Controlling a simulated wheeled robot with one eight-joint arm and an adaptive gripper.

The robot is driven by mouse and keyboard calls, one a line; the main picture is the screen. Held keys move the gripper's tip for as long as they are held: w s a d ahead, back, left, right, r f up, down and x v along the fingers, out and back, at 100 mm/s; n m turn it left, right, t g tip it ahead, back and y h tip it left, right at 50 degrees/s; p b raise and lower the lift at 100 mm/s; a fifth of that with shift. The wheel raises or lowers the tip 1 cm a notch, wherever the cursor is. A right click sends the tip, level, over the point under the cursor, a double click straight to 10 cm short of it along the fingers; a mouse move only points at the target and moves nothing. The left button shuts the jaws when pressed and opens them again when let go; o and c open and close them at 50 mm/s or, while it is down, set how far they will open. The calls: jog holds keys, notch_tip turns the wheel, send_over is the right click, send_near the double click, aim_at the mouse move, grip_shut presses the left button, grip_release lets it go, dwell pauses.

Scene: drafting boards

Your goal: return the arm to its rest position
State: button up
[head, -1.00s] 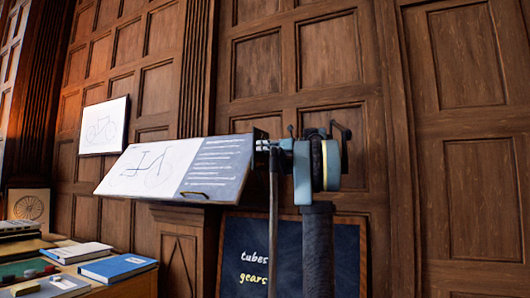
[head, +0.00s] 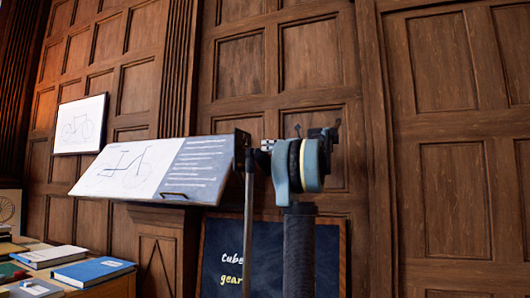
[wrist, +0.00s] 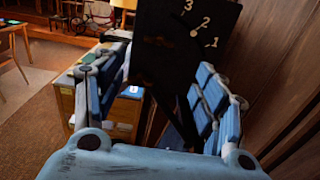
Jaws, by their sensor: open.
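My gripper (wrist: 168,75) shows in the wrist view, its blue jointed fingers spread wide on the left and right. Nothing is held between them. A black panel (wrist: 185,35) with the white numbers 3, 2 and 1 stands in front of the fingers and hides part of the view; I cannot tell whether it touches them. My arm (head: 299,250) rises upright in the head view, with a blue and black joint at its top, beside the right end of the drafting board. The fingers are not clear in the head view.
A tilted drafting board (head: 125,170) carries a bicycle drawing. A chalkboard (head: 265,265) stands below it. Blue (head: 93,271) and white (head: 48,256) books lie on a table at lower left. A panelled wall (head: 440,160) closes the back. Open floor (wrist: 35,115) shows in the wrist view.

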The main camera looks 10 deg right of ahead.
dwell(0.5)
jog(key=s+a+f+n+g+h, duration=0.2)
jog(key=s+a+f+n, duration=0.25)
jog(key=s+f, duration=0.4)
jog(key=s+a+f+n+g+h, duration=0.25)
jog(key=s+a+f, duration=0.3)
jog(key=f, duration=0.65)
jog(key=s+a+f+n+g+h, duration=0.2)
jog(key=s+a+f+n, duration=0.3)
jog(key=f, duration=0.6)
jog(key=s+d+f+n+h, duration=0.1)
jog(key=s+f+n, duration=0.3)
jog(key=s+f, duration=0.4)
jog(key=s+d+f+n+g+h, duration=0.1)
jog(key=s+f+n+h, duration=0.3)
jog(key=f, duration=1.2)
jog(key=s+d+f+n+h, duration=0.3)
jog(key=s+f+n, duration=0.2)
jog(key=s+f, duration=0.7)
jog(key=shift+s+d, duration=0.2)
jog(key=shift+s, duration=0.15)
jog(key=shift+h, duration=0.25)
